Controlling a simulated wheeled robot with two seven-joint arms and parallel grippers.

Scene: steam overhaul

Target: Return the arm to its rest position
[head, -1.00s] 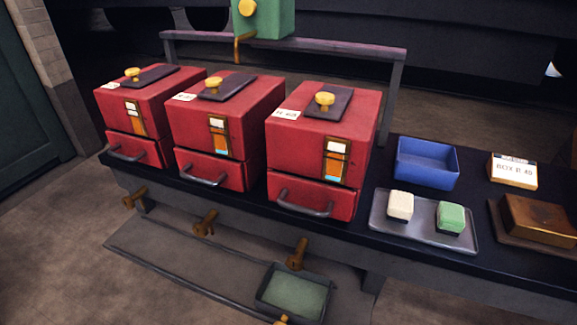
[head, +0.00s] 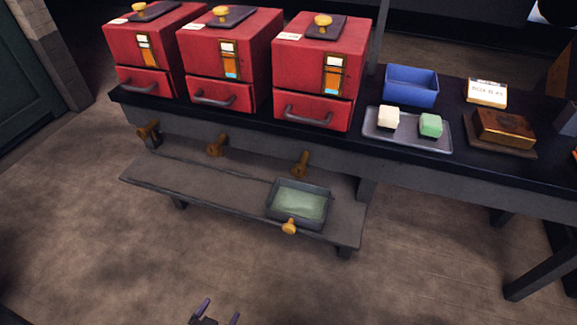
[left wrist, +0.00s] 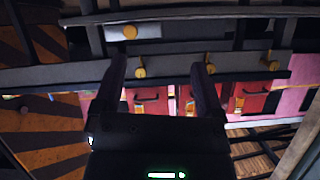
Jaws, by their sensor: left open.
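My left gripper (head: 219,311) shows at the bottom edge of the head view. Its two dark purple fingers are apart with nothing between them, over bare floor. It is well in front of the bench and touches nothing. In the left wrist view the same two fingers (left wrist: 158,70) stand apart, with the red boxes and brass taps far beyond them. Most of the left arm is out of the head view. My right gripper is not in view.
Three red boxes (head: 320,68) with drawers stand on the dark bench. To their right are a blue bin (head: 411,86), a grey tray (head: 380,132) with two small blocks, and a brass box (head: 505,128). A green-filled pan (head: 299,204) sits on the low shelf (head: 230,195). The front floor is clear.

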